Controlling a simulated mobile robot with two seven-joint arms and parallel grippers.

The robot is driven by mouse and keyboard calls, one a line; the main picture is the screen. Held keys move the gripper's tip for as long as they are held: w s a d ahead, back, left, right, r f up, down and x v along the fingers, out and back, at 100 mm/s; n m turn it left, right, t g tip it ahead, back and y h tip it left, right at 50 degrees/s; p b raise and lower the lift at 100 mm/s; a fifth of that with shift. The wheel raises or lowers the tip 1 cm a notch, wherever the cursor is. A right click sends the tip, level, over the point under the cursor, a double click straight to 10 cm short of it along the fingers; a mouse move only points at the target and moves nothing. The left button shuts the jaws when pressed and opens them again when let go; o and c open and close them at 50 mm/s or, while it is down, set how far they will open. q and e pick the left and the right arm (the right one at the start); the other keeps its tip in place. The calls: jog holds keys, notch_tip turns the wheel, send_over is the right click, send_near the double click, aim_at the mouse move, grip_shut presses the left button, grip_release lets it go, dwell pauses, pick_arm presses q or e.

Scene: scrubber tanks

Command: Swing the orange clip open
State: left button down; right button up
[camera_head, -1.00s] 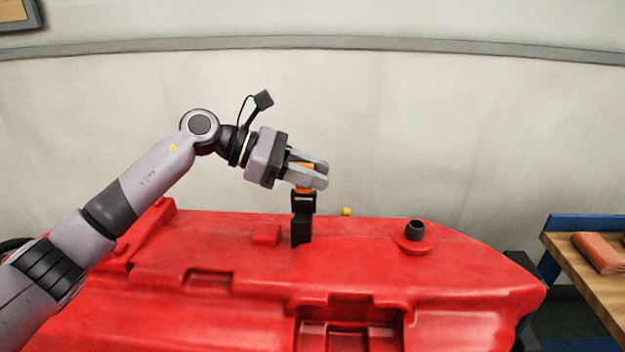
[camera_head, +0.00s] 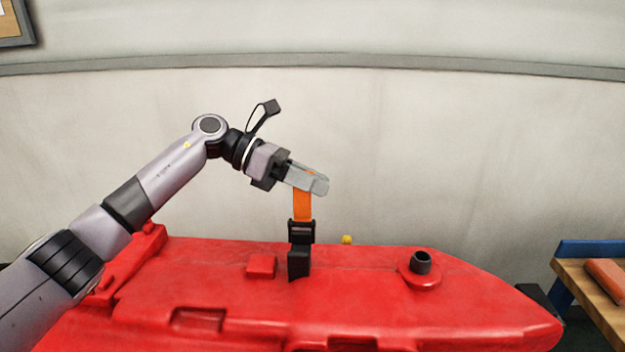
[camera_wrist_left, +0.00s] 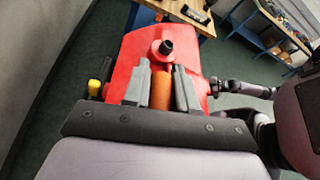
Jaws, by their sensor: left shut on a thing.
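The orange clip (camera_head: 302,205) stands upright above a black hinge bracket (camera_head: 300,262) on the red tank (camera_head: 450,300). My left gripper (camera_head: 310,178) is shut on the clip's upper end, and its fingers hide part of it. In the left wrist view the clip (camera_wrist_left: 161,90) sits between the two grey fingers of the gripper (camera_wrist_left: 160,85). My right gripper is not identifiable in the views.
A black spout (camera_head: 420,262) rises from the tank to the right of the clip. A small yellow knob (camera_head: 347,239) is behind the clip. A wooden bench (camera_head: 600,295) stands at the right. The pale wall (camera_head: 450,150) is behind.

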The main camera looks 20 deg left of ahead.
pick_arm(q)
jog(key=shift+w+a+f+n+g, duration=0.1)
jog(key=shift+w+f+n+g, duration=0.1)
jog(key=shift+w+n+g, duration=0.2)
pick_arm(e)
jog(key=shift+w+a, duration=0.1)
jog(key=shift+w, duration=0.25)
dwell(0.4)
pick_arm(q)
jog(key=c, duration=1)
grip_release()
jog(key=shift+o, duration=0.2)
jog(key=shift+a, duration=0.1)
pick_arm(e)
jog(key=shift+f, duration=0.1)
pick_arm(q)
jog(key=b+v, duration=0.1)
jog(key=v, duration=0.6)
jog(key=shift+b, duration=0.3)
pick_arm(e)
jog(key=shift+f, duration=0.7)
pick_arm(q)
jog(key=shift+f, duration=0.15)
